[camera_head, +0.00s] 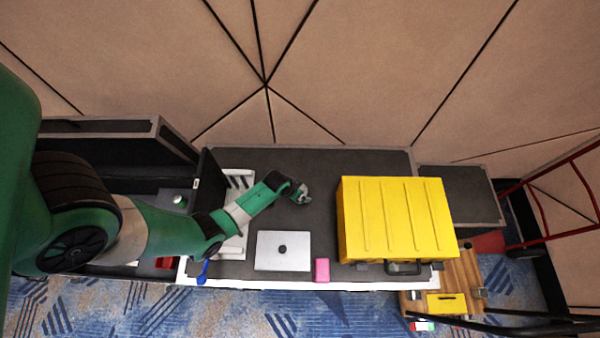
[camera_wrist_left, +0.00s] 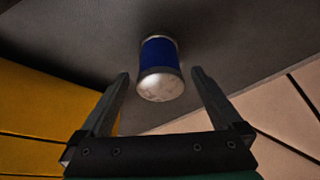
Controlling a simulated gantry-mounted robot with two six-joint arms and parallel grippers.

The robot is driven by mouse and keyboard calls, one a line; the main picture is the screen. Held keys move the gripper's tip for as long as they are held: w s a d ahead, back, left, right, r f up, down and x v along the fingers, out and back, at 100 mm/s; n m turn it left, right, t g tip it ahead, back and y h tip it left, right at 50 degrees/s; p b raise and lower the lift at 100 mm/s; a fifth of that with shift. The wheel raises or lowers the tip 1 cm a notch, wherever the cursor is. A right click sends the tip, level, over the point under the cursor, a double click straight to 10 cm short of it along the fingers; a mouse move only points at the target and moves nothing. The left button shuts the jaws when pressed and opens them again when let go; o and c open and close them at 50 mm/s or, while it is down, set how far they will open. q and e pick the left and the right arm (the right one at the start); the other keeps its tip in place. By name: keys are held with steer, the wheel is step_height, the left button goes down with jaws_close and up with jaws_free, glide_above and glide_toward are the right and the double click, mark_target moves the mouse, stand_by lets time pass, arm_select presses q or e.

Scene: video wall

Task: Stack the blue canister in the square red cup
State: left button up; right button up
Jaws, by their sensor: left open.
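The blue canister (camera_wrist_left: 160,56), with silver ends, stands on the dark table top in the left wrist view. My left gripper (camera_wrist_left: 160,74) is open, with one finger on each side of the canister's near end and a gap on both sides. In the head view my left gripper (camera_head: 300,194) is over the table, left of the yellow case; I cannot make out the canister there. A small red object (camera_head: 165,262) shows partly behind my left arm at the lower left; I cannot tell whether it is the square red cup. My right gripper is not in view.
A large yellow case (camera_head: 395,220) stands right of the gripper. A silver laptop (camera_head: 283,250), a pink block (camera_head: 322,270) and a blue object (camera_head: 203,272) lie near the front edge. The dark table (camera_head: 360,161) is clear behind the gripper.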

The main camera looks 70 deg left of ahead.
arm_select(q)
jaws_close()
stand_by(0.3)
steer(key=shift+r, duration=0.1)
